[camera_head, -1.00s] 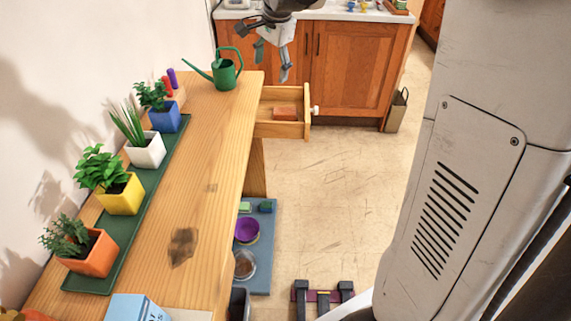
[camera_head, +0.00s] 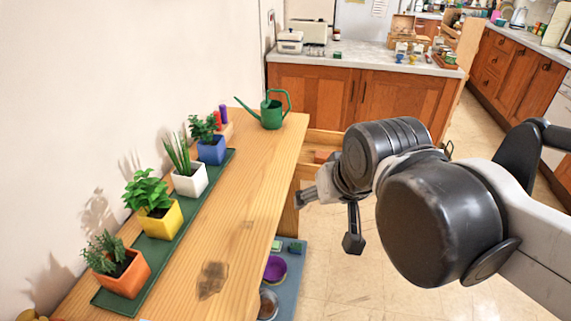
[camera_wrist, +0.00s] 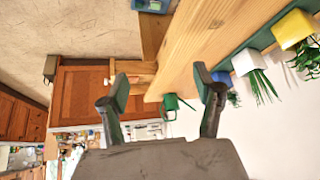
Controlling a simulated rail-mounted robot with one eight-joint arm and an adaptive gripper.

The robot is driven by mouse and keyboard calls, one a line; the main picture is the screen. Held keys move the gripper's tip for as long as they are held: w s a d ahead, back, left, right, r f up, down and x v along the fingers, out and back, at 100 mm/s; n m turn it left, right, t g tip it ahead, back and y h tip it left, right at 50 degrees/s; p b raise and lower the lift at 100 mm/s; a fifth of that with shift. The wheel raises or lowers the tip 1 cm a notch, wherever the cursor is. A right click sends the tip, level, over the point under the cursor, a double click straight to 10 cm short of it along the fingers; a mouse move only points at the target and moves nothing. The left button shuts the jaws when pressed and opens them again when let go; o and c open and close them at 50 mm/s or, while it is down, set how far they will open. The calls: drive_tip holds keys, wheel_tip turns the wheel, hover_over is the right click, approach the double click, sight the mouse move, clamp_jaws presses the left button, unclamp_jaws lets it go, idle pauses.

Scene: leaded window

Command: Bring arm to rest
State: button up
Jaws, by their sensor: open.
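My gripper (camera_head: 329,220) is open and empty in the head view. It hangs in the air just right of the wooden worktop (camera_head: 225,230), with my dark arm joints behind it on the right. In the wrist view my gripper (camera_wrist: 160,97) has its two fingers spread wide with nothing between them. Beyond it are the worktop edge, the pulled-out drawer (camera_wrist: 135,70) and the green watering can (camera_wrist: 170,103).
The open drawer (camera_head: 318,137) juts from the worktop, partly hidden by my arm. Potted plants stand on a green tray (camera_head: 115,299) along the wall; the watering can (camera_head: 271,115) is at the far end. Bowls sit on a floor mat (camera_head: 290,288). Floor at right is clear.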

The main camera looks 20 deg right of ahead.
drive_tip(key=shift+s+a+f+n, duration=0.25)
drive_tip(key=shift+s+f+n, duration=0.35)
drive_tip(key=shift+s+f, duration=0.4)
drive_tip(key=shift+o, duration=0.5)
drive_tip(key=shift+s+r, duration=0.1)
idle(0.3)
